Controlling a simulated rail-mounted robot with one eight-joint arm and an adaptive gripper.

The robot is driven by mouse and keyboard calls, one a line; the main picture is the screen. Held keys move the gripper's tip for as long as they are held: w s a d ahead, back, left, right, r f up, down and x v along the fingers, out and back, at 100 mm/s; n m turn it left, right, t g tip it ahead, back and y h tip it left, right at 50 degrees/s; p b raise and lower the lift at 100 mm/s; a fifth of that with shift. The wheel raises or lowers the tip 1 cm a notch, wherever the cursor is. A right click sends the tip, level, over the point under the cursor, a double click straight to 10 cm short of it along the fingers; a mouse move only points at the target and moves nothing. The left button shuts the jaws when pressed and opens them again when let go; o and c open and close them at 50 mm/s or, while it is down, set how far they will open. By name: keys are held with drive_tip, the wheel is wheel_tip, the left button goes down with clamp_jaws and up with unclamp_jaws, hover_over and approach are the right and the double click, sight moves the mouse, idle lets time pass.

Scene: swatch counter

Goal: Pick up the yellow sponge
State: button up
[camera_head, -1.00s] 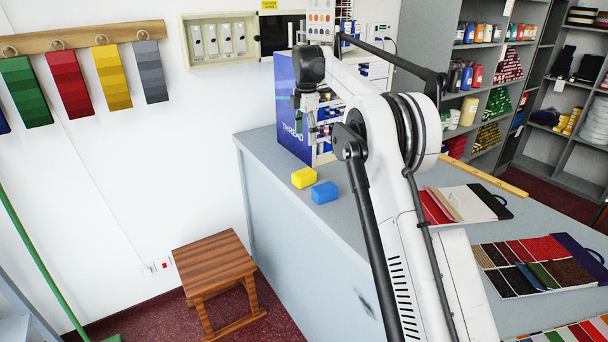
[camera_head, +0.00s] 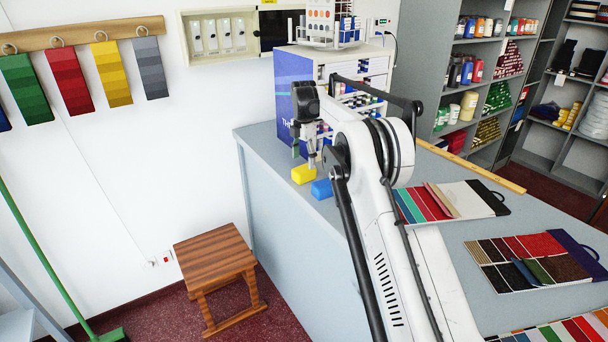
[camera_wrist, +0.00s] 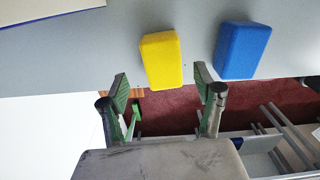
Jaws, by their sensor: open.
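The yellow sponge (camera_head: 304,174) lies on the grey counter (camera_head: 262,149) near its left edge. In the wrist view the yellow sponge (camera_wrist: 162,60) shows just beyond and between the fingertips, apart from them. My gripper (camera_head: 304,160) is above the sponge, pointing down. In the wrist view my gripper (camera_wrist: 160,90) has its fingers spread wide with nothing between them. A blue sponge (camera_head: 321,189) lies close beside the yellow one, with a small gap; it also shows at the right in the wrist view (camera_wrist: 242,50).
A blue thread cabinet (camera_head: 290,95) stands on the counter right behind the sponges. Swatch books (camera_head: 462,200) and a wooden ruler (camera_head: 470,166) lie to the right. A wooden stool (camera_head: 214,262) stands on the floor below the counter's left edge.

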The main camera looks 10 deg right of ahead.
sight(304, 168)
drive_tip(key=shift+s+f+p, duration=0.15)
drive_tip(key=shift+f+p, duration=0.1)
drive_tip(key=shift+f, duration=1.1)
drive_tip(key=shift+s+f+p, duration=0.1)
drive_tip(key=shift+f+p, duration=0.15)
drive_tip(key=shift+f, duration=1.1)
drive_tip(key=c, duration=1)
